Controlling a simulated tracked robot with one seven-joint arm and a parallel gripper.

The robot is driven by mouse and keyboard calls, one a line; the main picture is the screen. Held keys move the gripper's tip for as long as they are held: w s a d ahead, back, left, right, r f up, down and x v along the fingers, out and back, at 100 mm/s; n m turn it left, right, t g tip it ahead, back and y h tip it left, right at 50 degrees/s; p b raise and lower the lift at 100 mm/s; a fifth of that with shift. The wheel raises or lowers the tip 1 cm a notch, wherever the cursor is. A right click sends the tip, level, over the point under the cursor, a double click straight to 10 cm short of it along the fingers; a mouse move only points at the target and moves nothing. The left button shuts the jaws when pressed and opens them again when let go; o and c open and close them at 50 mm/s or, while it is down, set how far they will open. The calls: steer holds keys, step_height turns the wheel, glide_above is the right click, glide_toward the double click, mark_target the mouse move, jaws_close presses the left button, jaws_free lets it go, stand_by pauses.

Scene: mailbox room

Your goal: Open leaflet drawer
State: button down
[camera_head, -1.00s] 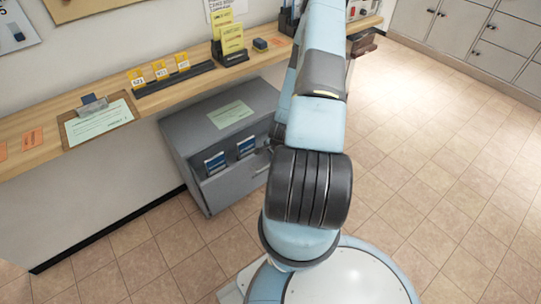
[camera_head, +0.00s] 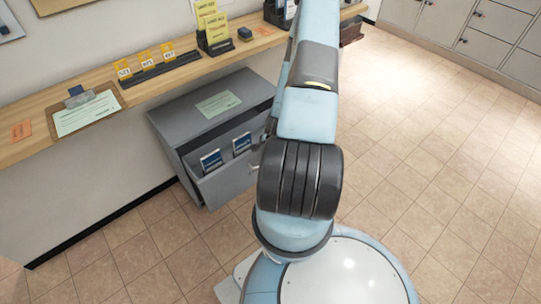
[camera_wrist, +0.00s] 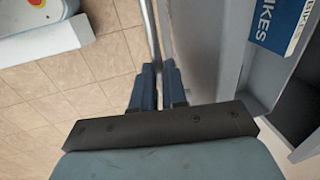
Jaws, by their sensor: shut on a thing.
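The leaflet drawer (camera_head: 228,181) is the grey drawer of a low grey cabinet (camera_head: 178,112) under the counter. It stands partly pulled out, with blue-and-white leaflets (camera_head: 211,160) upright inside. In the wrist view, the drawer wall (camera_wrist: 190,35) and a blue leaflet (camera_wrist: 280,22) show on the right. A metal bar handle (camera_wrist: 150,32) runs along the drawer's front. My gripper (camera_wrist: 157,76) is shut on this handle, its dark blue fingers close together around the bar. In the head view my arm hides most of the gripper and the drawer's right end.
A wooden counter (camera_head: 110,98) above the cabinet carries a clipboard (camera_head: 88,112), yellow number cards and a leaflet stand (camera_head: 215,38). Grey lockers (camera_head: 490,35) line the back right.

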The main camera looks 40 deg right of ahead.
steer(key=c, duration=1.2)
jaws_free()
steer(key=shift+o, duration=0.2)
steer(key=shift+r, duration=0.1)
step_height(320, 180, up, 13)
steer(key=s, duration=0.2)
steer(key=shift+s+r, duration=0.15)
steer(key=shift+s, duration=0.1)
steer(key=shift+d, duration=0.1)
